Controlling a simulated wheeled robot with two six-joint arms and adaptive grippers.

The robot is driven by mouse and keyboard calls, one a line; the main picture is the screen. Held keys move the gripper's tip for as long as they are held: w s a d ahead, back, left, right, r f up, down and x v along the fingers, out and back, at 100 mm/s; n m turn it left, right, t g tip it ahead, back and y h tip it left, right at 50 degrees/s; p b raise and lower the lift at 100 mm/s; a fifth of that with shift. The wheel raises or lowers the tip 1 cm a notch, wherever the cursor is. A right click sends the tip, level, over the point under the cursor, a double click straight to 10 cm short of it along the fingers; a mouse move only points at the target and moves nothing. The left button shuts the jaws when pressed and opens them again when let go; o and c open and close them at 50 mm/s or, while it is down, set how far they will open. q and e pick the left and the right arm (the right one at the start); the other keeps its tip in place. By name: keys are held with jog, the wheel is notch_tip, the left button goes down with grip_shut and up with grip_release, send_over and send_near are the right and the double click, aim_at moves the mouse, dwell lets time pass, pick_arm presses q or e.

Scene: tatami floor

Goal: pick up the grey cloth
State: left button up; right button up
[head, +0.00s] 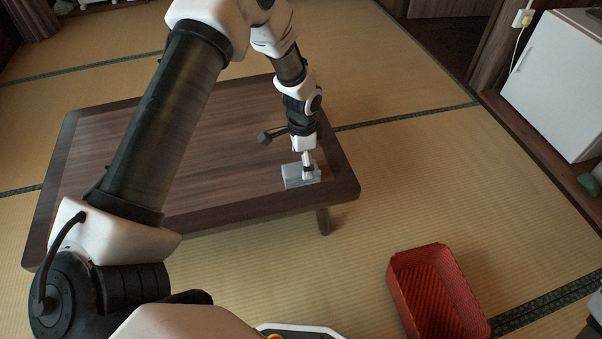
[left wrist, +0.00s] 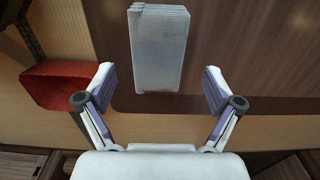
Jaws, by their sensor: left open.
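The grey cloth (head: 296,176) is folded into a small rectangle and lies near the right corner of the low dark wooden table (head: 210,135). It also shows in the left wrist view (left wrist: 158,50), at the top middle. My left gripper (head: 307,165) points down over the cloth in the head view and hides part of it. In the left wrist view its two fingers (left wrist: 160,88) are wide apart, one to each side of the cloth's near end, with nothing between them gripped.
A red woven basket (head: 432,290) stands on the tatami floor to the right of the table; it also shows in the left wrist view (left wrist: 62,86). A white cabinet (head: 560,80) stands at the far right. The rest of the tabletop looks clear.

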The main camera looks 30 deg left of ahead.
pick_arm(q)
notch_tip(320, 180, down, 4)
jog(key=shift+d+r+b, duration=0.1)
jog(key=shift+b, duration=0.95)
jog(key=shift+f, duration=0.4)
jog(key=shift+r, duration=0.15)
pick_arm(e)
notch_tip(320, 180, down, 3)
jog(key=shift+r, duration=0.15)
pick_arm(q)
jog(key=c, duration=1.2)
jog(key=shift+r, duration=0.1)
jog(key=shift+c, duration=0.2)
